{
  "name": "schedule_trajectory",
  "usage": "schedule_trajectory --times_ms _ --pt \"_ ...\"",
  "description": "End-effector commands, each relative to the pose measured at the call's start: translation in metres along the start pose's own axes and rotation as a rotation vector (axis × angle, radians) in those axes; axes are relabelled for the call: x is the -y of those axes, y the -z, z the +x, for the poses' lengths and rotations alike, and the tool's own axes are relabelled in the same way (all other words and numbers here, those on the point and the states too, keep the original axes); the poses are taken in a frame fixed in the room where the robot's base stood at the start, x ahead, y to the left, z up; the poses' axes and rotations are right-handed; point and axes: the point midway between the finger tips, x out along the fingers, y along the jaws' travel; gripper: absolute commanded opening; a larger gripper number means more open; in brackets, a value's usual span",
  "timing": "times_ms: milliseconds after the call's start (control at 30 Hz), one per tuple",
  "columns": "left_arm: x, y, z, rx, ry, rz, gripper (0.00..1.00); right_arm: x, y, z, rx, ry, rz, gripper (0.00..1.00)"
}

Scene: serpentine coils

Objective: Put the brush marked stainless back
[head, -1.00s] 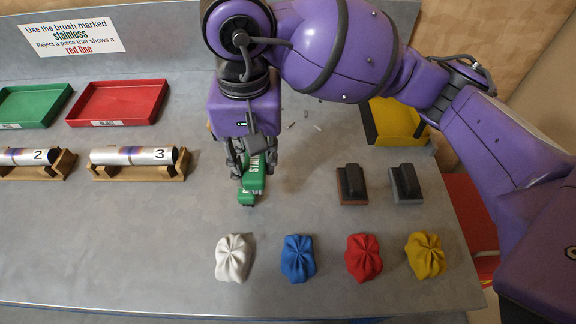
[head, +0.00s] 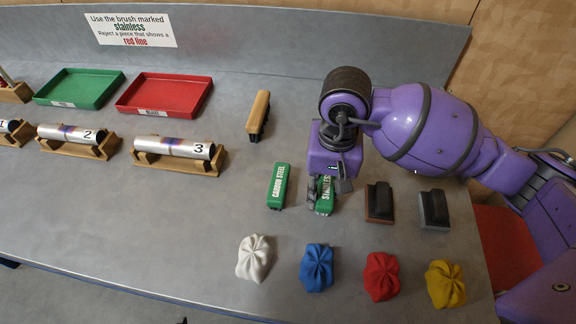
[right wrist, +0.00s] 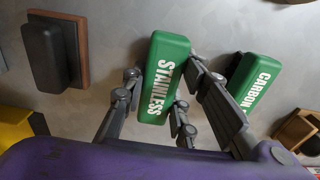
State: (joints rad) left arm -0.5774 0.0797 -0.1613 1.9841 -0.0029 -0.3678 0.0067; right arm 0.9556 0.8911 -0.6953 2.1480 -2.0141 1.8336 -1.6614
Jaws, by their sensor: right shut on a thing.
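The green brush marked STAINLESS (head: 325,190) stands at or just above the grey table, to the right of the green brush marked CARBON STEEL (head: 279,186). My right gripper (head: 322,200) is shut on the stainless brush and partly hides it in the head view. In the right wrist view, the fingers of the right gripper (right wrist: 160,95) close on the two sides of the stainless brush (right wrist: 165,75), and its label is readable. The carbon steel brush (right wrist: 255,82) is close by, partly behind a finger. I cannot tell whether the stainless brush touches the table. My left gripper is not in view.
Two dark blocks (head: 379,202) (head: 434,208) lie just right of the gripper. White, blue, red and yellow cloths (head: 253,258) line the front. A wooden-backed brush (head: 258,115) lies behind. Tubes on wooden stands (head: 180,150), a green tray (head: 80,88) and a red tray (head: 165,93) are left.

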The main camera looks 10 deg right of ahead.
Motion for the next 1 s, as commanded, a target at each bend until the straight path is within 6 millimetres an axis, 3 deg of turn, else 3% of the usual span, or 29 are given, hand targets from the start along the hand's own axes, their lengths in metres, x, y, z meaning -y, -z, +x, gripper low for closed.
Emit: schedule_trajectory --times_ms 233,267,400,733,867,1000 --pt "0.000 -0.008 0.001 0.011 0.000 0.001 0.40 -0.001 -0.001 0.006 0.004 -0.002 0.000 0.03" --pt "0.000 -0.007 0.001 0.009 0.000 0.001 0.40 -0.001 -0.001 0.006 0.004 -0.002 0.000 0.30" --pt "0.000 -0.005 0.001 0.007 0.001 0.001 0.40 -0.001 -0.001 0.004 0.002 -0.001 0.000 0.46" --pt "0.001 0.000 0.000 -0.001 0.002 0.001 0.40 0.000 -0.001 0.001 0.001 0.000 0.001 0.46" --pt "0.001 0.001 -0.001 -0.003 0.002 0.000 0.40 0.000 0.001 -0.013 -0.002 0.002 -0.001 0.46" --pt "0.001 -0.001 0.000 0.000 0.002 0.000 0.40 0.000 0.001 -0.041 -0.004 0.001 -0.001 0.46"
